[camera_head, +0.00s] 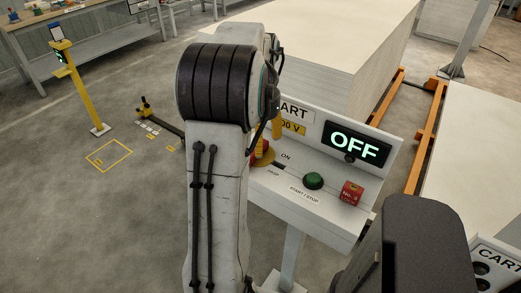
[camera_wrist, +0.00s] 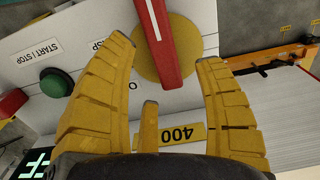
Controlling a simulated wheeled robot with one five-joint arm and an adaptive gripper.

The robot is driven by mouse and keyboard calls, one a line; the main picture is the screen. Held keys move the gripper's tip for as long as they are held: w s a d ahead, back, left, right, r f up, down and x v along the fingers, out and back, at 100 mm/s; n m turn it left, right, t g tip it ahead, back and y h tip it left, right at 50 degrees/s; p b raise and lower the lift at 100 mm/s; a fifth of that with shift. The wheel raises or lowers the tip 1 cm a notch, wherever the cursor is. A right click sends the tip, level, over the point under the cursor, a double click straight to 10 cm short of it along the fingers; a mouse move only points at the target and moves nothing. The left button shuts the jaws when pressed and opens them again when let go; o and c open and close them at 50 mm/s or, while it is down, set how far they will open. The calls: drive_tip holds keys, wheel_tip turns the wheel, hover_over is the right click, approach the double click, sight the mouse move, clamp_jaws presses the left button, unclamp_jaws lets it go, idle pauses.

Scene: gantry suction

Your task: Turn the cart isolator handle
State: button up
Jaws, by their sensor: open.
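The isolator handle (camera_wrist: 163,40) is a red bar with a white line, set on a round yellow disc (camera_wrist: 188,52) in the wrist view. The bar stands nearly upright in that picture, leaning slightly. My gripper (camera_wrist: 165,56) is open, with one yellow finger on each side of the handle's lower end. No finger visibly touches the bar.
The cart panel has a lit OFF display (camera_head: 355,144), a green button (camera_head: 313,180) and a red block (camera_head: 351,192). White stacked sheets (camera_head: 330,45) stand behind it. A yellow post (camera_head: 82,88) stands at the left on open floor.

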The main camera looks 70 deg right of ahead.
drive_tip(key=shift+f, duration=1.9)
drive_tip(key=shift+o, duration=0.3)
clamp_jaws()
